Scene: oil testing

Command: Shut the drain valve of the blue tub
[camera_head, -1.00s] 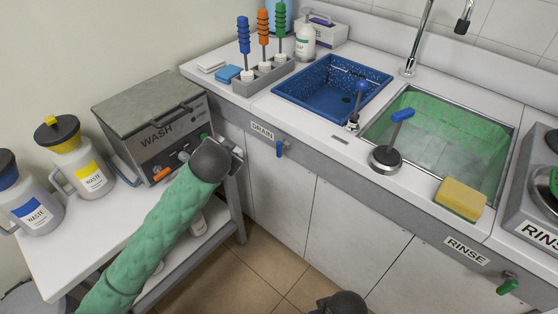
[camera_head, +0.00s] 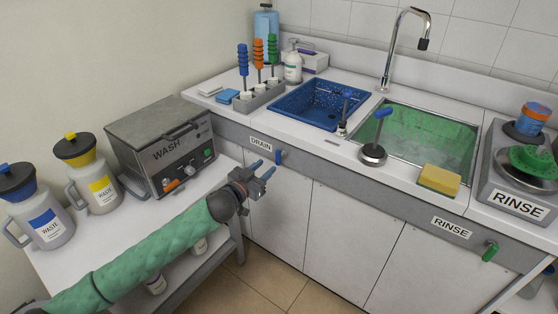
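The blue tub (camera_head: 312,112) is speckled and sits in the counter left of the sink. Below it, on the grey front strip beside the DRAIN label (camera_head: 261,142), is the drain valve with a blue handle (camera_head: 279,157) that hangs downward. My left gripper (camera_head: 264,169) has blue-tipped fingers with a gap between them; it is open and empty. It is just left of and slightly below the valve handle in the picture, and I see no clear contact. My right gripper is not in view.
A grey WASH box (camera_head: 162,148) and waste jugs (camera_head: 97,180) stand on the low white table at left. The sink (camera_head: 425,135), a yellow sponge (camera_head: 439,180) and a green RINSE valve (camera_head: 490,251) are to the right. The cabinet fronts below the drain valve are clear.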

